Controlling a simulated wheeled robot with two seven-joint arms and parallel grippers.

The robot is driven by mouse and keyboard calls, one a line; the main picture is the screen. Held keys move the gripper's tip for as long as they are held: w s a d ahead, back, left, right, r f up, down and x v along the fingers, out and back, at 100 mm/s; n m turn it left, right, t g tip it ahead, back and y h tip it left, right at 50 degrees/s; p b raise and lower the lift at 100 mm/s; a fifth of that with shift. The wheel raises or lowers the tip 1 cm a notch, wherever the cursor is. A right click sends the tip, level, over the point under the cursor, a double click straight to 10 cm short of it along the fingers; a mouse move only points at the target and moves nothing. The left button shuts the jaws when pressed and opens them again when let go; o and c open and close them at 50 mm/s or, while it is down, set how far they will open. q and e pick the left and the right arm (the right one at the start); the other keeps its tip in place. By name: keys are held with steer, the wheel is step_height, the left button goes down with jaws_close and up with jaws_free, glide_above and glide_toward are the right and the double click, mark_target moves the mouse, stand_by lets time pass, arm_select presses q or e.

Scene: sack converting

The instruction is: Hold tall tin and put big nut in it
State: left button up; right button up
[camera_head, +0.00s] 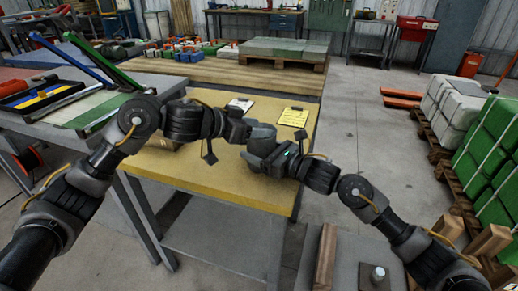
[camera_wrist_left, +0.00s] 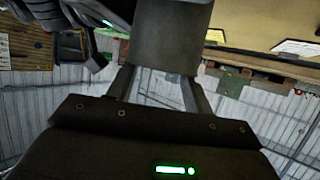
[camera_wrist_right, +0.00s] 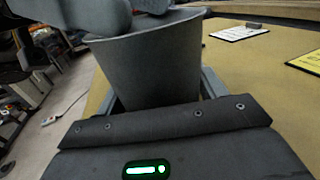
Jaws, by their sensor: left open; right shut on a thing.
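The tall grey tin (camera_wrist_right: 150,68) fills the middle of the right wrist view, its wide rim up. My right gripper (camera_wrist_right: 155,100) is shut on it, one finger on each side. In the head view the tin (camera_head: 262,131) is above the yellow tabletop, between the two grippers. My left gripper (camera_head: 245,131) is open, close against the tin on its left. Grey rounded parts cover the tin's left rim in the right wrist view; I cannot tell whether they are finger or nut. In the left wrist view a dark grey body sits between the fingers. I cannot make out the big nut.
The yellow table (camera_head: 215,187) has a yellow sheet (camera_head: 293,117) and a white clipboard (camera_head: 240,104) towards its back. A grey bench (camera_head: 60,112) with trays stands at the left. Green and white sacks (camera_head: 487,150) are stacked at the right.

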arm_select(q)
steer(key=shift+o, duration=1.4)
steer(key=v, duration=1.2)
arm_select(e)
steer(key=o, duration=1)
steer(key=shift+o, duration=0.2)
steer(key=v, duration=1.2)
